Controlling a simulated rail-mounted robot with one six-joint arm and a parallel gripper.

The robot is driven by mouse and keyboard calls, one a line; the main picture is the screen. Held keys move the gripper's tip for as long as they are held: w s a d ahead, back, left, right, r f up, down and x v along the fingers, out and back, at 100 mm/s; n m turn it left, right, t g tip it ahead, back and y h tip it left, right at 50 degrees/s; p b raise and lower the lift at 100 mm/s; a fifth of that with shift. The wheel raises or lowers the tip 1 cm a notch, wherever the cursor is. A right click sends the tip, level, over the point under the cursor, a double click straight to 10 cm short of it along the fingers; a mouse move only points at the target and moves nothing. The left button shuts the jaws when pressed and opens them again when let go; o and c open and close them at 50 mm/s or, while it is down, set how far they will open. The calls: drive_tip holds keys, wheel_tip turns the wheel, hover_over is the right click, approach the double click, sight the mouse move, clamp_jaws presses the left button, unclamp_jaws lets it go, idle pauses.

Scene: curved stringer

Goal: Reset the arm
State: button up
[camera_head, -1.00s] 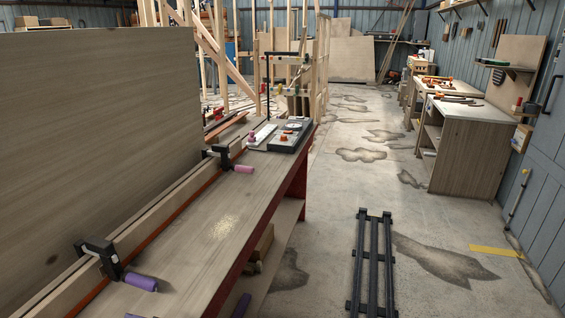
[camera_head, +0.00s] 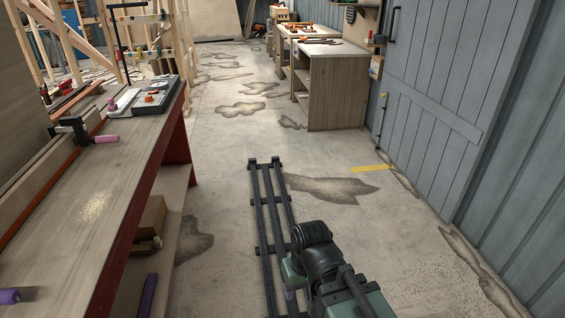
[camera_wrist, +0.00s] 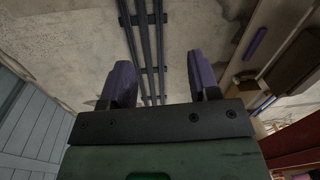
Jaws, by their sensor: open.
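My gripper shows in the wrist view (camera_wrist: 162,85), with its two purple fingers apart and nothing between them. It hangs over the floor, and the dark rail (camera_wrist: 146,45) shows beyond the gap between the fingers. In the head view my arm (camera_head: 325,265), dark with green parts, is folded at the bottom centre, beside and over the near end of the rail (camera_head: 265,205). The gripper's fingertips are not clear in that view.
A long workbench (camera_head: 95,195) with purple-handled clamps (camera_head: 85,132) stands at left, with a lower shelf (camera_head: 170,205). A wooden cabinet (camera_head: 335,95) and a grey-blue door (camera_head: 435,90) are at right.

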drive_tip(key=w+d+f+m+b, duration=0.25)
drive_tip(key=d+m, duration=0.25)
drive_tip(key=d, duration=1.3)
wheel_tip(320, 180, up, 20)
drive_tip(key=a+p, duration=0.1)
drive_tip(key=p, duration=2)
drive_tip(key=shift+w+h, duration=0.4)
drive_tip(key=shift+w, duration=0.05)
drive_tip(key=shift+a, duration=0.1)
